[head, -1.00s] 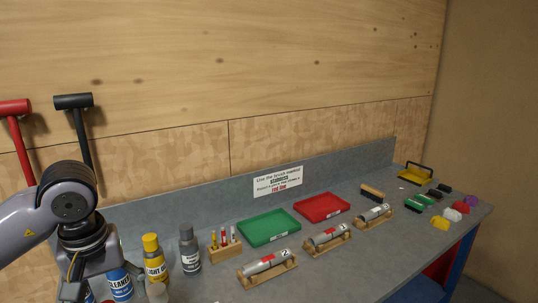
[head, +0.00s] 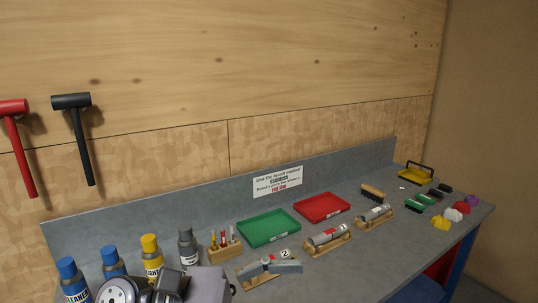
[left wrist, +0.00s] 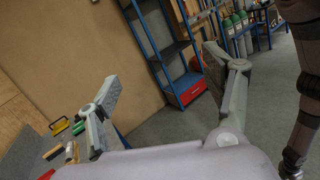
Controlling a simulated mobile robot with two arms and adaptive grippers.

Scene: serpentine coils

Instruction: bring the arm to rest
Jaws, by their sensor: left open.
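My left gripper (left wrist: 165,98) is open and empty in the left wrist view, its two grey fingers spread wide. My right gripper is not in view.
Spray bottles, including a yellow one (head: 151,252) and a grey one (head: 188,247), stand close behind my left arm. A green tray (head: 268,240), a red tray (head: 322,219) and cradled cylinders (head: 328,236) lie further right. The bench front (head: 375,270) is clear.

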